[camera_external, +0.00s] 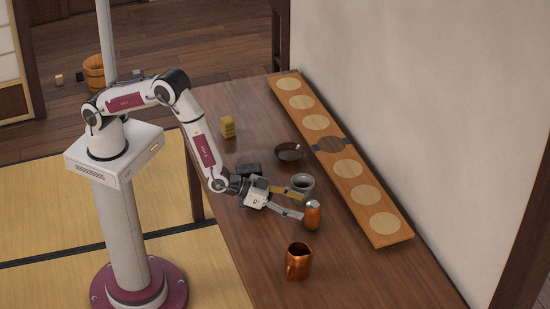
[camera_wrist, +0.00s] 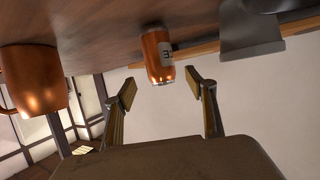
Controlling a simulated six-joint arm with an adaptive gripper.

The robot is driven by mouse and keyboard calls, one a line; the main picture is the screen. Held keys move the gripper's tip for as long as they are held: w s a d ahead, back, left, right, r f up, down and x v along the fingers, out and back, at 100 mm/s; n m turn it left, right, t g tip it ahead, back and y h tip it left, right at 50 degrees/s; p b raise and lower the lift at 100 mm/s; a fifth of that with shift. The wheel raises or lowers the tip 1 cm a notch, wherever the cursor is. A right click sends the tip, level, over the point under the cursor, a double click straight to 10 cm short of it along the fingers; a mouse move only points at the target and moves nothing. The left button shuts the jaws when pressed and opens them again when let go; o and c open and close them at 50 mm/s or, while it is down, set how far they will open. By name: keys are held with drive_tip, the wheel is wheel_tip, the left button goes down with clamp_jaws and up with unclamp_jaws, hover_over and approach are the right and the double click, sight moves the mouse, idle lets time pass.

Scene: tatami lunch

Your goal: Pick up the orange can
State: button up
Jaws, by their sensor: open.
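The orange can (camera_external: 313,216) stands upright on the wooden table, near its right part in the external view. In the wrist view, which is upside down, the can (camera_wrist: 157,56) hangs from the top between and beyond the fingertips. My gripper (camera_external: 302,204) is open and low over the table, its fingers pointing at the can. In the wrist view both fingers of my gripper (camera_wrist: 161,86) are spread, with nothing between them. The can looks just ahead of the fingertips; I cannot tell whether one finger touches it.
A copper mug (camera_external: 298,262) stands in front of the can. A grey cup (camera_external: 302,184) stands close behind it. A long wooden board (camera_external: 398,232) lies along the wall.

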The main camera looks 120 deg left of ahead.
sight(313, 210)
drive_tip(key=shift+w+a+f, duration=0.15)
drive_tip(key=shift+w+a, duration=0.05)
drive_tip(key=shift+w, duration=0.2)
drive_tip(key=shift+x, duration=2.6)
drive_tip(key=shift+a, duration=0.1)
drive_tip(key=c, duration=1)
